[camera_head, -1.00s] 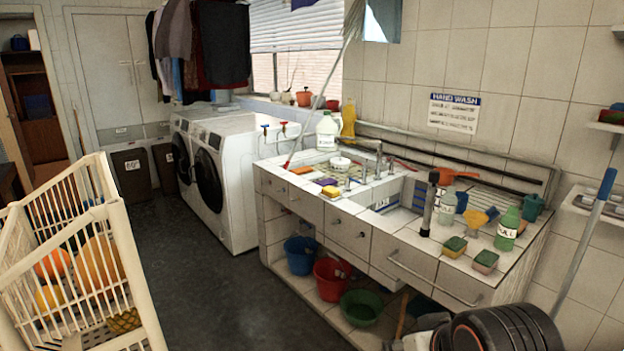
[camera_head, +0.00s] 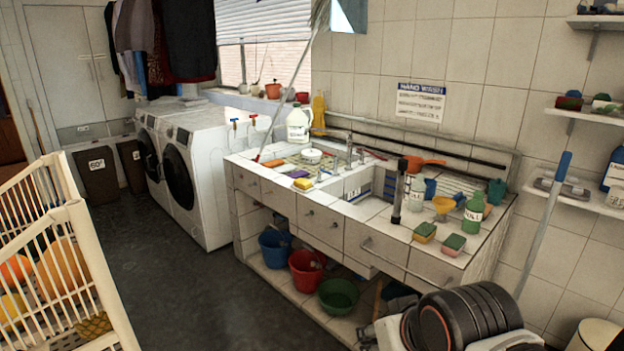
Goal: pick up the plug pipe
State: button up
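A black upright pipe (camera_head: 399,193), which I take to be the plug pipe, stands on the tiled counter at the right edge of the sink basin (camera_head: 358,186). Its lower end meets the tiles near the counter's front. A white-labelled bottle (camera_head: 417,193) stands close behind it to the right. My dark arm link (camera_head: 465,316) shows at the bottom right, in front of the counter. My gripper is not in view, so its fingers cannot be seen.
Two sponges (camera_head: 425,232) lie right of the pipe. Buckets (camera_head: 306,271) sit on the lower shelf. A white basket (camera_head: 84,262) stands at left. The floor (camera_head: 200,300) between is clear.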

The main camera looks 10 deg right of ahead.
aim_at(403, 162)
jog(key=i+l+z, duration=0.1)
jog(key=i+z, duration=0.75)
jog(key=i+j+z, duration=0.15)
jog(key=i+z, duration=0.25)
